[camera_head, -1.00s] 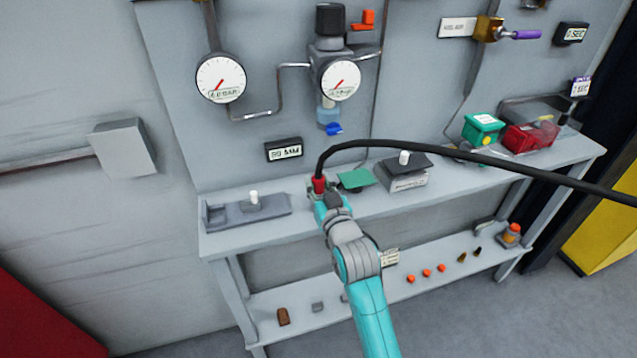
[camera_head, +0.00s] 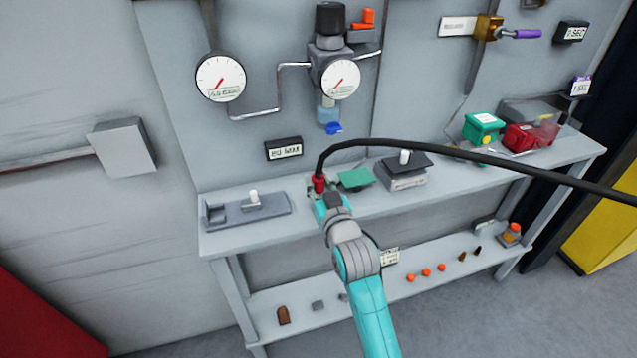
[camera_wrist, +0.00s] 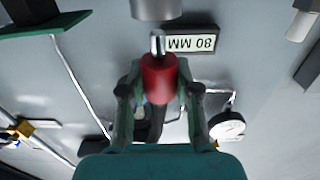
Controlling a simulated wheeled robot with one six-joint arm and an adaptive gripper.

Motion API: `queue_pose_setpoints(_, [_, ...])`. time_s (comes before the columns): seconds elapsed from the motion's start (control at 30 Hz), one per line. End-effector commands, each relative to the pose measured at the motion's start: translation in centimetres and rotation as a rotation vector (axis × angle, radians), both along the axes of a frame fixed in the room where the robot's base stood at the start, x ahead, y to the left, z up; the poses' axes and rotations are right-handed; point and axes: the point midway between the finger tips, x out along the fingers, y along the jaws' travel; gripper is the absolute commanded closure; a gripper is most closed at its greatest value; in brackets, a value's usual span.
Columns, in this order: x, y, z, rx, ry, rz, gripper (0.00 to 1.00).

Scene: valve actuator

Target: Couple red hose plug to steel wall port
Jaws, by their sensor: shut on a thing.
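The red hose plug (camera_head: 319,185) is upright above the bench, with its black hose (camera_head: 430,147) arching up and away to the right. My gripper (camera_head: 321,197) is around it. In the wrist view the red plug (camera_wrist: 158,79) sits between the two fingers of my gripper (camera_wrist: 158,85), which are shut on its sides. Its bare metal tip points to the top of the picture. A grey steel cylinder (camera_wrist: 157,8), which looks like the port, is just beyond the tip, roughly in line with it. A gap seems to show between them. The head view hides this cylinder.
The bench (camera_head: 225,238) carries a grey fixture (camera_head: 248,208) on the left, and a green plate (camera_head: 356,180) and a grey block (camera_head: 405,180) close on the right. An 80 MM label (camera_wrist: 190,41) is on the wall panel behind. Gauges (camera_head: 220,79) and pipes are above.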

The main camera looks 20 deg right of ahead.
Motion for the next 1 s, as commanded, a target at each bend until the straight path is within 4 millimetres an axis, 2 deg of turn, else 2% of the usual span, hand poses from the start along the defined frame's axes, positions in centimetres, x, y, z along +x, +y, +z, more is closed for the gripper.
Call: queue_pose_setpoints(1.0, [0.0,0.0,-1.8,0.0,0.0,0.0,1.0])
